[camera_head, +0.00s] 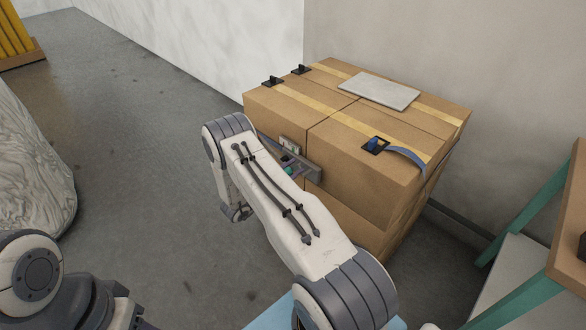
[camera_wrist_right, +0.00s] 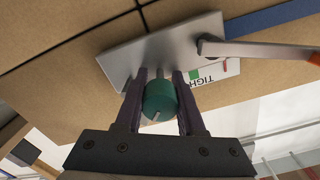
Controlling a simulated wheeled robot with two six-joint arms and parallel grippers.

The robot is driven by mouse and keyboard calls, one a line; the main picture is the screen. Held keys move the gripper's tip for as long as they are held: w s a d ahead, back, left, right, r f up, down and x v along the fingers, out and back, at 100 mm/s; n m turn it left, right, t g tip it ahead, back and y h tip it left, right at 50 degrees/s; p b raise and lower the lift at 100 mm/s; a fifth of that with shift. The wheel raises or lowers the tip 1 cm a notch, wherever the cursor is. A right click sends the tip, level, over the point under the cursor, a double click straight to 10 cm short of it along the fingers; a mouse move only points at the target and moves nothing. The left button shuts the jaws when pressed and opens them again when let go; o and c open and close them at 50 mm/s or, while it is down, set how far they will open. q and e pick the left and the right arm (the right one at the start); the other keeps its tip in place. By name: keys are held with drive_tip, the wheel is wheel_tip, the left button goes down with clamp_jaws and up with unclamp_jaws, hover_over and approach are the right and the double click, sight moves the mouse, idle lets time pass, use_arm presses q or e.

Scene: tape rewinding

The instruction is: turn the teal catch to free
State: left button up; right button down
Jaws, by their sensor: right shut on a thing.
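The teal catch (camera_wrist_right: 160,100) is a round knob with a pale line on its face, mounted at a grey metal plate (camera_wrist_right: 128,62). In the head view only a small teal spot of the catch (camera_head: 289,170) shows past my arm, on the side of the cardboard boxes. My right gripper (camera_wrist_right: 159,82) is shut on the catch, one finger on each side. A label reading "TIGH…" with a green patch (camera_wrist_right: 194,76) is partly hidden behind a finger. A grey lever (camera_wrist_right: 250,50) with an orange end is beside it. My left gripper is out of view.
Cardboard boxes (camera_head: 365,180) with yellow tape stand against the wall, with a grey slab (camera_head: 380,90), black fittings and a blue strap (camera_head: 408,156) on top. A teal-legged table (camera_head: 525,205) is at right. Open floor (camera_head: 150,150) lies at left.

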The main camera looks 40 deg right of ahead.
drive_tip(key=n, duration=0.4)
drive_tip(key=shift+n, duration=0.3)
drive_tip(key=shift+a+n+p, duration=0.1)
drive_tip(key=shift+n+p, duration=0.2)
drive_tip(key=shift+n, duration=1.6)
drive_tip(key=c, duration=0.5)
unclamp_jaws()
drive_tip(key=a, duration=1)
drive_tip(key=shift+s+a, duration=0.2)
drive_tip(key=shift+s, duration=0.2)
